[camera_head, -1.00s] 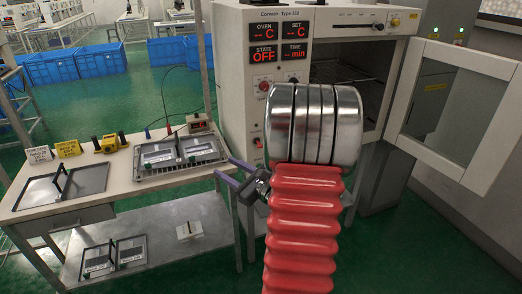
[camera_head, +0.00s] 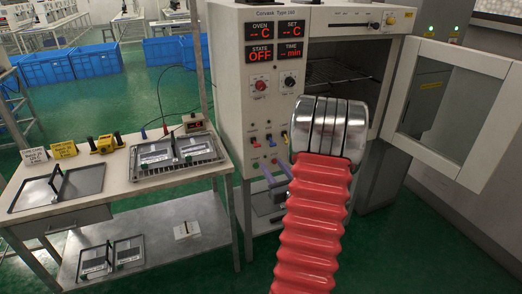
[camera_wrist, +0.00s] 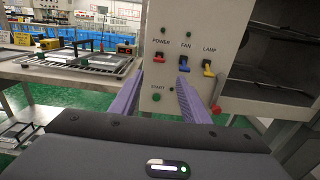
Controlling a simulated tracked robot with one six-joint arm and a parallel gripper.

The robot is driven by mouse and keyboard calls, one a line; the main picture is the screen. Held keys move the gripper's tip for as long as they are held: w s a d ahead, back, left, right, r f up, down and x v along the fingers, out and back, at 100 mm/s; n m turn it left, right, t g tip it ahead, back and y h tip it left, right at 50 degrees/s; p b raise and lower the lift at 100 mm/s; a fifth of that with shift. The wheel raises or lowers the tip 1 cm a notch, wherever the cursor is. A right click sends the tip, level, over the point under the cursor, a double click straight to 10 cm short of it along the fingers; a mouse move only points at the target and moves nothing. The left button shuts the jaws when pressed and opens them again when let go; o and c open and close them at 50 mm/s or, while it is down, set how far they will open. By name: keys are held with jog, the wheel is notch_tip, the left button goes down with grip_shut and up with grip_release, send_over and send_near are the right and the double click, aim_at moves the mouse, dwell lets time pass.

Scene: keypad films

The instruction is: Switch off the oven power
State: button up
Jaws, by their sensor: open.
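The oven (camera_head: 235,110) is a tall off-white cabinet with red displays; its state display (camera_head: 260,57) reads OFF, and the OVEN, SET and TIME displays show dashes. In the wrist view its lower panel has a red POWER switch (camera_wrist: 160,57), a blue FAN switch (camera_wrist: 185,60) and a yellow LAMP switch (camera_wrist: 208,68). A green START button (camera_wrist: 171,89) sits below them. My gripper (camera_wrist: 160,79) is open and empty, its purple fingers pointing at the panel just below the switches. In the head view my gripper (camera_head: 274,168) is in front of the lower panel. I cannot tell whether it touches.
The oven door (camera_head: 455,105) stands open on the right. A white table (camera_head: 120,190) on the left holds a metal tray (camera_head: 180,155), a yellow device (camera_head: 105,143) and small signs. Blue crates (camera_head: 85,62) stand behind.

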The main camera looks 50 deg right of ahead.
aim_at(258, 146)
jog(key=x, duration=1.2)
jog(key=shift+w, duration=0.25)
jog(key=shift+c, duration=0.2)
